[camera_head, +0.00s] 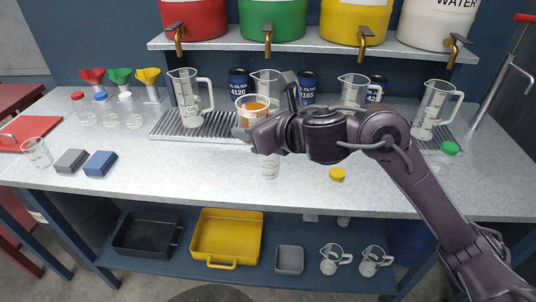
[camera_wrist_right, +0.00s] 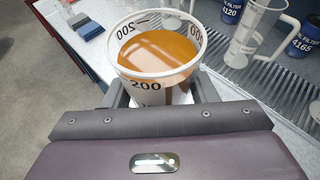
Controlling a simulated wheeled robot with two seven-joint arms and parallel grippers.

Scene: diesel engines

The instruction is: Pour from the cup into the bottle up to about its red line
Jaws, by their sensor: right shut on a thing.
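The cup (camera_head: 252,105) is a clear measuring cup holding amber liquid. In the right wrist view the cup (camera_wrist_right: 160,45) shows dark graduation marks, 200 among them, and looks about upright with liquid well up its side. My right gripper (camera_head: 262,120) is shut around the cup and holds it above the bench. A small clear bottle (camera_head: 269,167) stands on the bench below the gripper, partly hidden by it. I cannot make out its red line or any liquid in it. A loose yellow cap (camera_head: 337,174) lies to its right. My left gripper is not in view.
Capped bottles (camera_head: 104,110) and grey and blue blocks (camera_head: 100,163) are at left. The front bench (camera_head: 200,185) is clear.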

